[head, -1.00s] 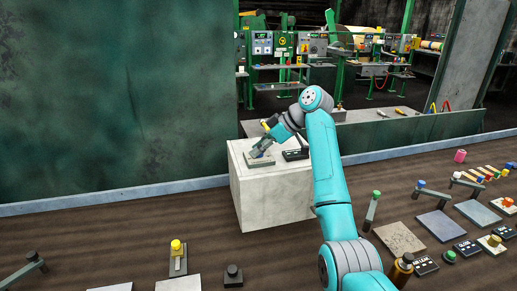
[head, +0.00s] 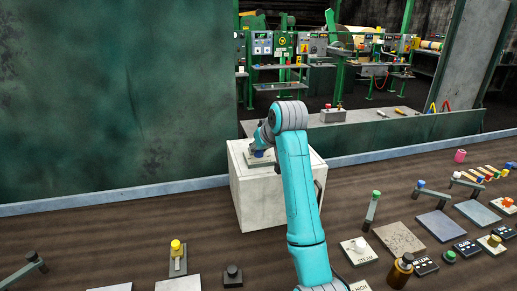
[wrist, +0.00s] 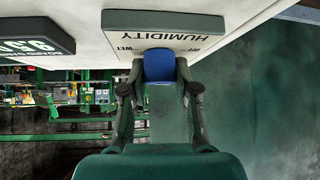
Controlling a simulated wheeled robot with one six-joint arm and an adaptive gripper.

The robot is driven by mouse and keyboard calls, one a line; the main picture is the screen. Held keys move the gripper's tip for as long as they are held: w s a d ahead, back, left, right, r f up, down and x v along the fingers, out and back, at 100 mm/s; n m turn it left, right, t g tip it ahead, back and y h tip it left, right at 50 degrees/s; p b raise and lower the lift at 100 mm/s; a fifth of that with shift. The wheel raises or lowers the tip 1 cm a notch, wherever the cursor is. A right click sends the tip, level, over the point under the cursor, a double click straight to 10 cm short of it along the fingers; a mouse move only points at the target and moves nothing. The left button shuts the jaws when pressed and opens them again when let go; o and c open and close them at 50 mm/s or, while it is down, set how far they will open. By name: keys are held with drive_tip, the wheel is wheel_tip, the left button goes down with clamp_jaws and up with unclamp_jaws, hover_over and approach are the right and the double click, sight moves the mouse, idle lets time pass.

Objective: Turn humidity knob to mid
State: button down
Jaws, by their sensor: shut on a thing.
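The blue humidity knob (wrist: 159,66) sits at the edge of a grey plate marked HUMIDITY (wrist: 165,22) in the wrist view. I cannot make out a pointer on the knob.
The white block (head: 262,204) stands against the low wall. A dark lettered plate (wrist: 36,36) lies beside the humidity plate in the wrist view. A green wall panel (head: 115,95) stands at left.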

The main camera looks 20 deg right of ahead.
drive_tip(key=m+h, duration=0.3)
drive_tip(key=m, duration=0.1)
drive_tip(key=shift+f+m+h, duration=0.1)
drive_tip(key=shift+m+h, duration=0.2)
drive_tip(key=m+g+h, duration=0.1)
drive_tip(key=m+h, duration=0.1)
drive_tip(key=m, duration=0.1)
drive_tip(key=shift+m+h, duration=0.4)
drive_tip(key=m+g+h, duration=0.2)
drive_tip(key=m, duration=0.1)
drive_tip(key=m+g, duration=0.1)
drive_tip(key=m, duration=0.1)
drive_tip(key=m+g+h, duration=0.1)
drive_tip(key=m, duration=0.1)
drive_tip(key=shift+m+g+h, duration=0.3)
drive_tip(key=shift+g, duration=0.1)
drive_tip(key=shift+m, duration=0.3)
drive_tip(key=c, duration=0.8)
unclamp_jaws()
drive_tip(key=shift+c, duration=0.2)
